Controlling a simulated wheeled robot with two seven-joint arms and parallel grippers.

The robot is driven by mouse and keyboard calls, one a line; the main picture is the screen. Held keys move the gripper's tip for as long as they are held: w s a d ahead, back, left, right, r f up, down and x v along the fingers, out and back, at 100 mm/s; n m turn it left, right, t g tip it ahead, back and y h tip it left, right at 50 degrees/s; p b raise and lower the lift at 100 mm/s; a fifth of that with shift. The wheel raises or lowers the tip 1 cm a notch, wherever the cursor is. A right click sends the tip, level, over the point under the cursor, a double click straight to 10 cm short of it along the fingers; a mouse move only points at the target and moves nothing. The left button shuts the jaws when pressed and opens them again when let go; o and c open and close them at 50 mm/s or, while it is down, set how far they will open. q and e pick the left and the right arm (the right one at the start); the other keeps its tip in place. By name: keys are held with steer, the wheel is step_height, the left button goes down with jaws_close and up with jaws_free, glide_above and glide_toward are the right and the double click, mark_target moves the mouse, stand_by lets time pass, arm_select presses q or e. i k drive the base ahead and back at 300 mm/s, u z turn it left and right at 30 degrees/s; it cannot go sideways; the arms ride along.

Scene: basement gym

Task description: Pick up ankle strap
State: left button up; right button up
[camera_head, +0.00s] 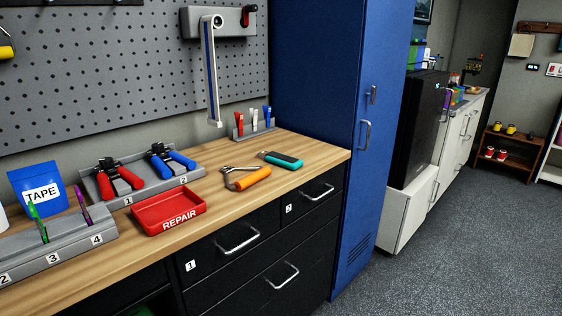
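I cannot make out an ankle strap for certain in the head view. Neither of my grippers shows in it. On the wooden workbench (225,200) lie a tool with an orange handle (248,179) and a teal and dark item (281,160). A red tray labelled REPAIR (168,212) looks empty. Red-handled (119,183) and blue-handled (172,163) tools rest in a grey holder marked 1 and 2.
A grey numbered rack (60,243) and a blue TAPE pouch (40,189) stand at left. Black drawers (235,242) are below. A tall blue cabinet (318,110) bounds the bench. Grey floor (440,265) is open at right; a shelf (510,150) stands far off.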

mark_target(289, 163)
steer(key=z, duration=1.25)
steer(key=i, duration=1.85)
steer(key=u, duration=2.7)
